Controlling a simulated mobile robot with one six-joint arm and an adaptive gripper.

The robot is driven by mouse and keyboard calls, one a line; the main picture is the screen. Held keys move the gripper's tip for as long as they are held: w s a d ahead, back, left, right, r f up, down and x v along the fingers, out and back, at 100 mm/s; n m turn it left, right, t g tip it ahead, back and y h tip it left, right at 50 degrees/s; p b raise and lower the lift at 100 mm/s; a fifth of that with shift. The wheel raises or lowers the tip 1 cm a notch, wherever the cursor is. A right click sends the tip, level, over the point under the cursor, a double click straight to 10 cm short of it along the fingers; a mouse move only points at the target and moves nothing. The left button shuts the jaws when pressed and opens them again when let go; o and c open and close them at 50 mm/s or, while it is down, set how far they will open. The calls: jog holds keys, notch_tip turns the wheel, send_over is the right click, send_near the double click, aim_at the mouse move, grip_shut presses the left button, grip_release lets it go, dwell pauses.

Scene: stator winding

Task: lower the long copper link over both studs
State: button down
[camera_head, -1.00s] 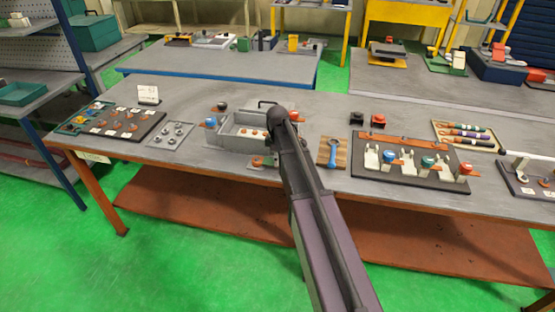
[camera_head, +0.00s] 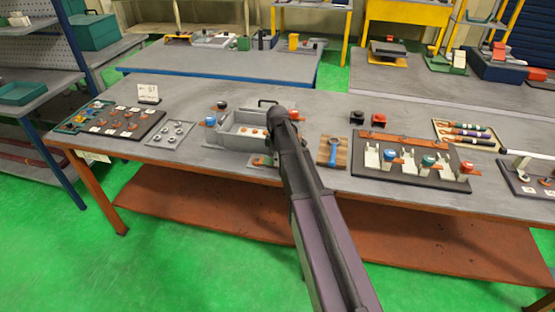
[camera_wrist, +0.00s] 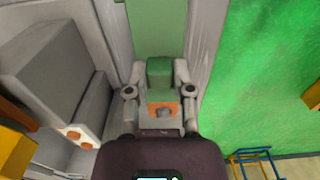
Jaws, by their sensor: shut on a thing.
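My gripper (camera_wrist: 160,105) shows in the wrist view, its two grey fingers closed around a small orange-copper piece, of which only a short part shows. This piece looks like the copper link (camera_wrist: 164,109), but its length and far end are hidden. In the head view my arm covers the gripper, which is over the right part of the grey open box (camera_head: 228,138). Small copper-coloured round parts (camera_head: 246,131) show inside the box. In the wrist view similar copper parts (camera_wrist: 72,134) lie to the left of the fingers. I cannot tell which of them are the studs, or whether the link touches them.
A plate of grey rings (camera_head: 170,134) and a dark parts board (camera_head: 122,121) lie left of the box. A wooden block with a blue wrench (camera_head: 333,152) and a dark fixture board (camera_head: 410,160) stand to the right. Bare tabletop shows behind the box.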

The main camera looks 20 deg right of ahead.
jog(key=shift+f, duration=0.25)
dwell(0.3)
jog(key=shift+c, duration=2)
grip_release()
jog(key=shift+r, duration=0.1)
notch_tip(320, 180, up, 7)
jog(key=p, duration=0.6)
jog(key=shift+p, duration=0.3)
jog(key=shift+s, duration=0.1)
jog(key=s+a+m, duration=0.3)
jog(key=s+m, duration=0.3)
jog(key=s, duration=0.5)
jog(key=s+a+m, duration=0.4)
jog(key=s+m, duration=0.2)
jog(key=s, duration=0.5)
jog(key=shift+s, duration=0.15)
